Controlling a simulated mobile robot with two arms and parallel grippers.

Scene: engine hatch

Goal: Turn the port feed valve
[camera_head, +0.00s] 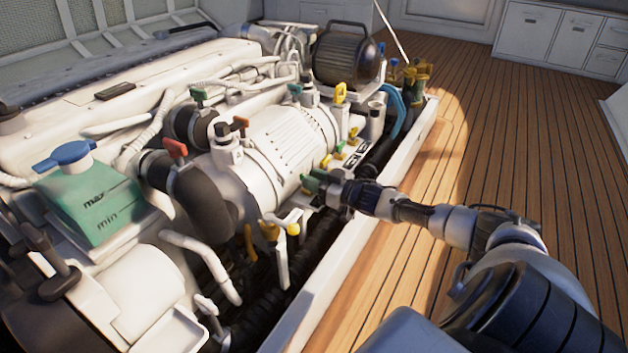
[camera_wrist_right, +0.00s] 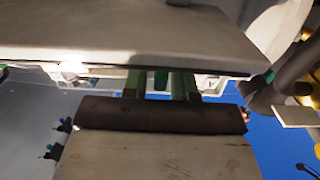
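Several small valves with coloured handles sit on and around the white engine (camera_head: 285,140); no readable label shows which is the port feed valve. My right gripper (camera_head: 314,182) reaches in from the right to the engine's near side, low by the small valves. In the right wrist view its two green fingers (camera_wrist_right: 161,84) are apart, with a darker green piece (camera_wrist_right: 161,80) between them. Slim gaps seem to show beside that piece, and whether the fingers touch it is unclear. A yellow-handled valve (camera_head: 293,228) stands left of the gripper. My left gripper is out of view.
A red-handled valve (camera_head: 175,149) and a green-handled one (camera_head: 198,96) sit farther left. A green tank (camera_head: 92,205) with a blue cap stands at left. A white ledge (camera_head: 335,275) edges the engine bay. The wooden floor (camera_head: 500,130) at right is clear.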

